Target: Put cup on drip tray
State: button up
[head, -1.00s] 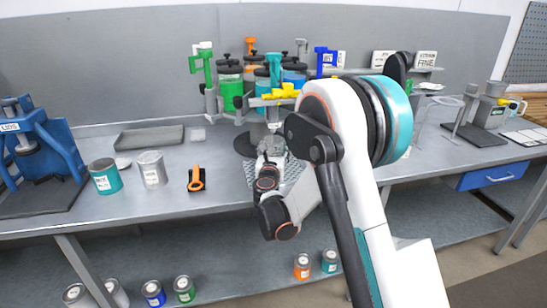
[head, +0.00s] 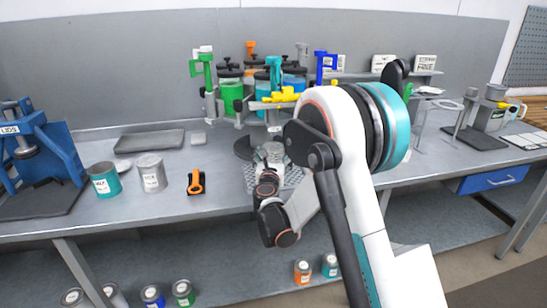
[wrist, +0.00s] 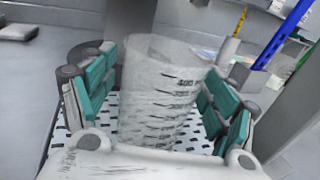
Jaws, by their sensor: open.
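The cup (wrist: 160,92) is a clear measuring cup with dark graduation marks. In the wrist view it stands upright between the teal pads of my gripper (wrist: 160,100), and its base is hidden by the gripper body. The drip tray (wrist: 215,125) is a perforated light plate beneath the cup and around my fingers. Whether the base touches the plate is hidden. My gripper is open, with a finger on each side of the cup. In the head view my gripper (head: 268,165) is over the drip tray (head: 291,179), below the drum agitator rack.
Behind the gripper are green, orange and blue drums (head: 232,95) and a yellow part (head: 281,95).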

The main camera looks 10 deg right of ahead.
jog(key=p+v, duration=0.3)
jog(key=v, duration=0.8)
jog(key=shift+s+a+r, duration=0.1)
jog(key=shift+s, duration=0.25)
jog(key=s+d+r+m+g, duration=0.6)
jog(key=s+d+r+m, duration=0.25)
jog(key=s+m, duration=0.55)
jog(key=s+a+m+g+y, duration=0.2)
jog(key=s+m, duration=0.7)
jog(key=s, duration=0.2)
jog(key=s+a+f+m+g+y, duration=0.1)
jog(key=s+a+m+g+y, duration=0.1)
jog(key=s+m, duration=0.7)
jog(key=shift+s+a+f+y, duration=0.3)
jog(key=shift+s+a+y, duration=0.15)
jog(key=shift+s+y, duration=0.45)
jog(key=shift+s, duration=0.1)
